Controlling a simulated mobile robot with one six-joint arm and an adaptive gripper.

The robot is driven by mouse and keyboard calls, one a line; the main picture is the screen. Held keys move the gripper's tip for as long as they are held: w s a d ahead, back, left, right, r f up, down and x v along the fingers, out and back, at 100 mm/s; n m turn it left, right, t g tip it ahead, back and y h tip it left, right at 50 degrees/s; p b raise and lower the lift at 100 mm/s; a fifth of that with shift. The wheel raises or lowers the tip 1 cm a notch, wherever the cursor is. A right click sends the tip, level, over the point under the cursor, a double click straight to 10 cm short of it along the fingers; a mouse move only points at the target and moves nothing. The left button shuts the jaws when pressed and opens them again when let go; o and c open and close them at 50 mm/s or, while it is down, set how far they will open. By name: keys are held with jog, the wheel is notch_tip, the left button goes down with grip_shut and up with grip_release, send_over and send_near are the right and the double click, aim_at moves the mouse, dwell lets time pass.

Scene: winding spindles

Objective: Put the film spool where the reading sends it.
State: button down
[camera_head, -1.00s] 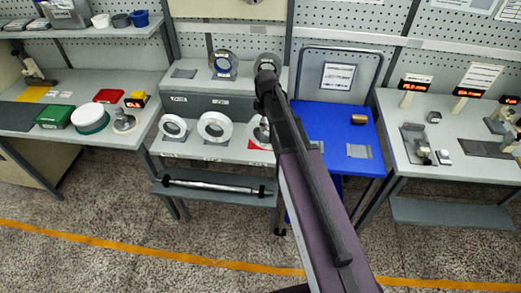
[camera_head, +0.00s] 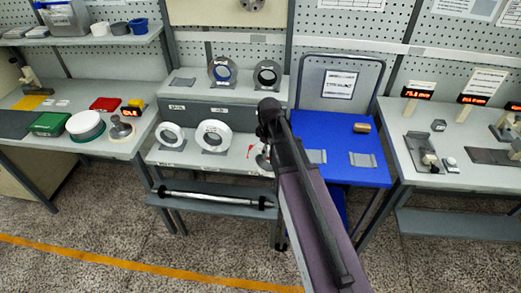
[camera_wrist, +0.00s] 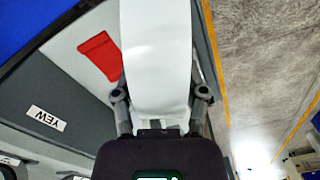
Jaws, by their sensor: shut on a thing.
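My gripper (camera_wrist: 161,108) is shut on a white spool (camera_wrist: 158,50), whose broad smooth rim fills the space between the fingers in the wrist view. In the head view my arm hides the gripper and most of this spool, at the right end of the grey bench (camera_head: 160,157). Two other white spools, left (camera_head: 163,136) and middle (camera_head: 205,145), stand upright in cradles there. A red card (camera_wrist: 100,56) lies beside the held spool. A label reading YEW (camera_wrist: 45,118) is on the grey surface. Lit displays (camera_head: 417,94) stand at right, too small to read surely.
Two dark-rimmed rings (camera_head: 221,70) stand on the riser behind. A blue trolley (camera_head: 338,174) at right has two grey cradles, left (camera_head: 316,156) and right (camera_head: 362,160), and a brown block (camera_head: 361,127). A metal bar (camera_head: 213,198) lies on the lower shelf.

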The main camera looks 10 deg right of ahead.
jog(key=w+f+b, duration=0.1)
jog(key=w, duration=1.3)
jog(key=shift+w+d+f, duration=0.2)
jog(key=shift+w+d, duration=0.05)
jog(key=shift+w, duration=0.1)
jog(key=shift+w+f+b, duration=0.35)
jog(key=shift+f+b, duration=0.6)
jog(key=shift+b, duration=0.05)
jog(key=shift+w+f+b, duration=0.3)
jog(key=shift+f+b, duration=0.6)
jog(key=shift+b, duration=0.1)
jog(key=shift+f, duration=0.15)
jog(key=shift+c, duration=0.7)
grip_release()
jog(key=shift+r, duration=0.3)
notch_tip(320, 180, up, 12)
jog(key=p, duration=1.2)
